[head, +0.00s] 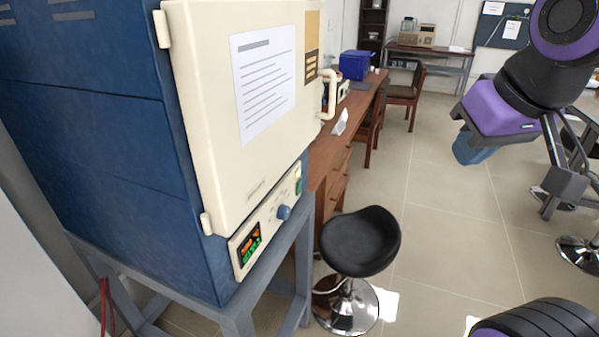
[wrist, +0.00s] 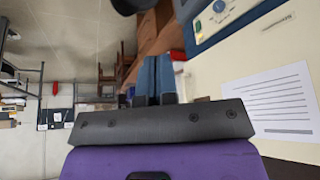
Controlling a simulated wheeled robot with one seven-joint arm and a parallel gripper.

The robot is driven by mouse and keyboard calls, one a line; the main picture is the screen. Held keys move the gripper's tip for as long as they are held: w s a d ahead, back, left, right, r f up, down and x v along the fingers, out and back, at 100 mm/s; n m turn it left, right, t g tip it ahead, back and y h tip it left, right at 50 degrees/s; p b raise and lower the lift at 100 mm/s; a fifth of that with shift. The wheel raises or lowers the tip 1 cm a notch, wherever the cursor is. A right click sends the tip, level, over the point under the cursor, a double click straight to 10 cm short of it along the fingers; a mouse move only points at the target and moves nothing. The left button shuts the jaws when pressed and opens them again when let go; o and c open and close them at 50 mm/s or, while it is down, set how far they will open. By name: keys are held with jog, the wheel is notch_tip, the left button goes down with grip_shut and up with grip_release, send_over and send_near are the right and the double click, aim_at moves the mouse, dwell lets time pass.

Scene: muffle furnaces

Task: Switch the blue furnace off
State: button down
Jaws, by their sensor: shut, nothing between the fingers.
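The blue furnace (head: 100,140) fills the left of the head view, its cream door (head: 210,110) closed. Below the door, a sloping cream panel (head: 263,232) carries a display (head: 249,245) lit with orange and green digits. A blue knob (head: 284,212) is right of it, and a small green and yellow part (head: 298,182) is at the right end. My gripper (head: 472,156) is shut and empty, out to the right and well apart from the furnace. In the wrist view its blue fingers (wrist: 155,65) are together, and the panel's knob (wrist: 219,6) shows at the top right edge.
A black round stool (head: 360,241) stands on the floor right of the furnace's grey stand (head: 237,318). A long wooden desk (head: 345,140) with chairs runs behind. Open tiled floor lies between the stool and my arm.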

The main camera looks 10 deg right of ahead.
aim_at(300, 187)
jog(key=shift+w, duration=0.1)
jog(key=w+d+f+n+t, duration=0.1)
jog(key=w+f+n, duration=0.3)
jog(key=w, duration=0.4)
jog(key=w+f+n+t, duration=0.1)
jog(key=w+f+n, duration=0.2)
jog(key=w, duration=0.6)
jog(key=w+d+f+n+t, duration=0.15)
jog(key=w+f+n, duration=0.25)
jog(key=w, duration=0.4)
jog(key=w+a+f+n+t+y, duration=0.1)
jog(key=w+f+n, duration=0.2)
jog(key=f, duration=0.4)
jog(key=w+a+f+n+t+y, duration=0.1)
jog(key=w+a+f+n+y, duration=0.1)
jog(key=f+n, duration=0.3)
jog(key=w+a+f+n+t+y, duration=0.1)
jog(key=w+f+n, duration=0.2)
jog(key=f, duration=0.7)
jog(key=shift+w+a+n+y, duration=0.2)
jog(key=shift+w+n+y, duration=0.2)
jog(key=shift+w, duration=0.1)
jog(key=w+a+r, duration=0.1)
jog(key=w+a, duration=0.4)
jog(key=a, duration=0.2)
jog(key=shift+w+a, duration=0.1)
jog(key=shift+a, duration=0.05)
